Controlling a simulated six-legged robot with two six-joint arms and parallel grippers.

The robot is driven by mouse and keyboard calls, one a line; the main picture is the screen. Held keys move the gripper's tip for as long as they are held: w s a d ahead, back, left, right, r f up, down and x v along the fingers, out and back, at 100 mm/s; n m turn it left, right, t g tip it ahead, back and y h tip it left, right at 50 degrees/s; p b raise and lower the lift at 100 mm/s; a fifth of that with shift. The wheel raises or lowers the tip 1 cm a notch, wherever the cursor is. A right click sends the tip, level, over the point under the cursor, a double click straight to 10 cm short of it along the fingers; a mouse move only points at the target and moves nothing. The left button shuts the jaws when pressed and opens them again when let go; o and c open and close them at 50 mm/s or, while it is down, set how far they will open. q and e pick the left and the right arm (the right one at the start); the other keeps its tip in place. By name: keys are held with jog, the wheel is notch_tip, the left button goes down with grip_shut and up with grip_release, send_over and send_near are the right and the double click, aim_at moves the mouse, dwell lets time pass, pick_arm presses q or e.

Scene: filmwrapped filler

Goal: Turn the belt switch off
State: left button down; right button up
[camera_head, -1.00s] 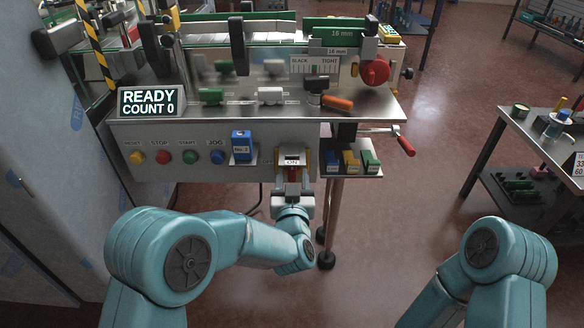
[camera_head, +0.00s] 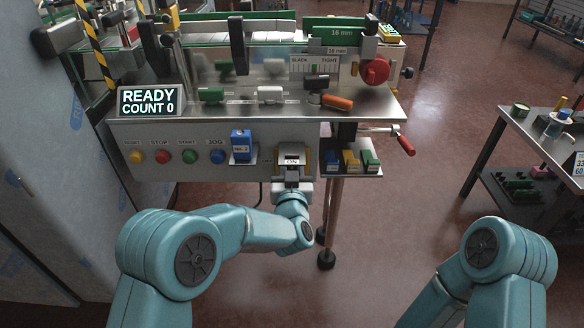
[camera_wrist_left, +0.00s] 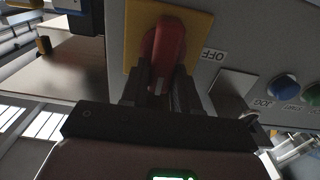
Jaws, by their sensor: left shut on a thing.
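The belt switch sits at the right end of the panel's front face, with an "ON" label (camera_head: 291,161) above my gripper in the head view. In the left wrist view its red handle (camera_wrist_left: 167,45) stands on a yellow plate (camera_wrist_left: 200,22), and an "OFF" label (camera_wrist_left: 213,54) shows to the right of the plate. My left gripper (camera_head: 292,176) is at the switch, and its dark fingers (camera_wrist_left: 160,82) lie on both sides of the handle, shut on it. In the head view the gripper hides the handle. My right gripper is out of view; only its arm shows.
Reset, stop, start and jog buttons line the panel left of the switch, with the blue jog button (camera_head: 217,157) nearest. A blue block (camera_head: 241,142) stands on a small ledge between. A tray of coloured blocks (camera_head: 340,174) is close on the right. The display (camera_head: 150,101) reads "READY COUNT 0".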

pick_arm(q)
jog(key=shift+a+f+n+b, duration=0.35)
jog(key=shift+n+b, duration=2.65)
jog(key=shift+b, duration=0.6)
jog(key=shift+a+f+n+b, duration=0.25)
jog(key=shift+f+n+b, duration=0.05)
jog(key=shift+n+b, duration=3)
jog(key=shift+a+f+n+b, duration=0.35)
jog(key=shift+n+b, duration=2.35)
jog(key=shift+b, duration=1.15)
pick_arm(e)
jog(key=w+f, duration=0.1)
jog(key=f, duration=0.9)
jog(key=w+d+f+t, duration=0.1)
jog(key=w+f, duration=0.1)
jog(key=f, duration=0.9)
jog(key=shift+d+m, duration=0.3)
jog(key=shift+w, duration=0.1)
pick_arm(q)
jog(key=c, duration=0.9)
grip_release()
